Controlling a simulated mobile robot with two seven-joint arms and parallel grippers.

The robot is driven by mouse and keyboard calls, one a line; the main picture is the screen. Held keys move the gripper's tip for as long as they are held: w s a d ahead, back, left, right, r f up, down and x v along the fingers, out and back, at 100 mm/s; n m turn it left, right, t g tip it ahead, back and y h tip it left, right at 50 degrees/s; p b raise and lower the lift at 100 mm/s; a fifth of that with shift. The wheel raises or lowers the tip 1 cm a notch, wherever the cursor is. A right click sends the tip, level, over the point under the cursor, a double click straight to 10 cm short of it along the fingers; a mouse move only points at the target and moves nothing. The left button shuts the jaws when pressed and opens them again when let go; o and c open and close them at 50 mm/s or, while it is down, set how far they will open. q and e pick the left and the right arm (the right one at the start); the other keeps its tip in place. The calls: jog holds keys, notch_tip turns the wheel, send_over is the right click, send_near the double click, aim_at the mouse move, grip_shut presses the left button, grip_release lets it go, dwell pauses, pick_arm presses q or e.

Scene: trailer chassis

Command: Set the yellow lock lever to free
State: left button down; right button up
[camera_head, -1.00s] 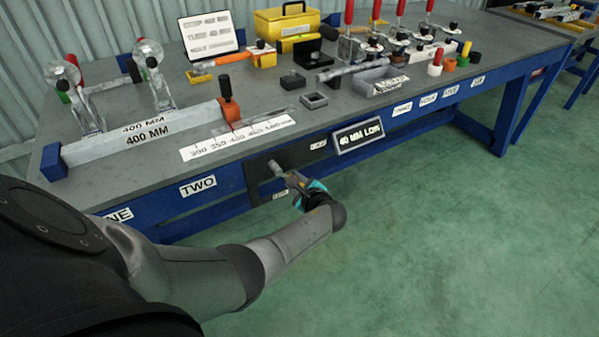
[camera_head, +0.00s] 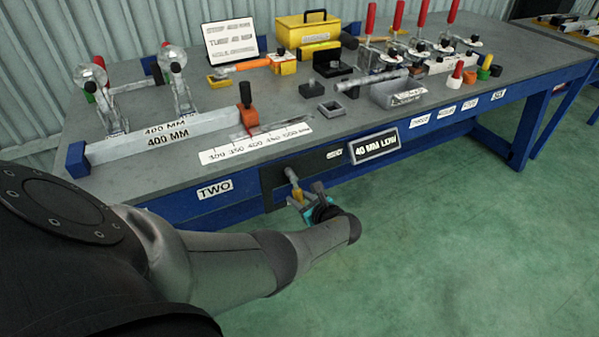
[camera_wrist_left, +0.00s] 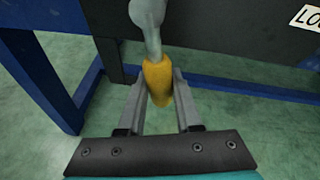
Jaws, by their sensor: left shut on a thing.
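The yellow lock lever has a grey shaft and a yellow grip (camera_head: 297,194). It sits on a dark panel (camera_head: 274,181) on the bench's front side. In the head view the lever points down and slightly right from its pivot. In the left wrist view the yellow grip (camera_wrist_left: 157,80) lies between the two fingers of my left gripper (camera_wrist_left: 158,92), with the grey shaft rising above it. My left gripper (camera_head: 304,199) is shut on the grip. A label starting "LO" (camera_wrist_left: 310,16) is partly visible at the right of the wrist view. My right gripper is not in view.
A "40 MM LOW" sign (camera_head: 374,147) sticks out from the bench front, right of the panel. The grey bench top (camera_head: 200,120) carries a 400 MM bar (camera_head: 170,135), a yellow toolbox (camera_head: 307,29) and several red-handled clamps. Green floor in front of the bench is clear.

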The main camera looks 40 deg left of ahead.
pick_arm(q)
jog(key=shift+s, duration=0.1)
jog(key=c, duration=0.6)
grip_release()
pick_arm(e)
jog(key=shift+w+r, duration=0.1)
pick_arm(q)
jog(key=shift+d+r, duration=0.1)
jog(key=shift+d, duration=0.1)
jog(key=shift+d+r+p, duration=0.1)
jog(key=shift+d+p, duration=0.1)
jog(key=shift+p, duration=0.15)
jog(key=shift+s+d+r, duration=0.1)
jog(key=shift+s+d, duration=0.05)
jog(key=shift+d, duration=0.1)
jog(key=s+d+p, duration=0.2)
jog(key=s+d, duration=0.1)
jog(key=d, duration=0.8)
jog(key=shift+s, duration=0.25)
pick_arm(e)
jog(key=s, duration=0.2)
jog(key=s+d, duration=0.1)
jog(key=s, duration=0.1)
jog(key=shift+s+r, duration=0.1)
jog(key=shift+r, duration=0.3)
pick_arm(q)
jog(key=shift+d, duration=0.1)
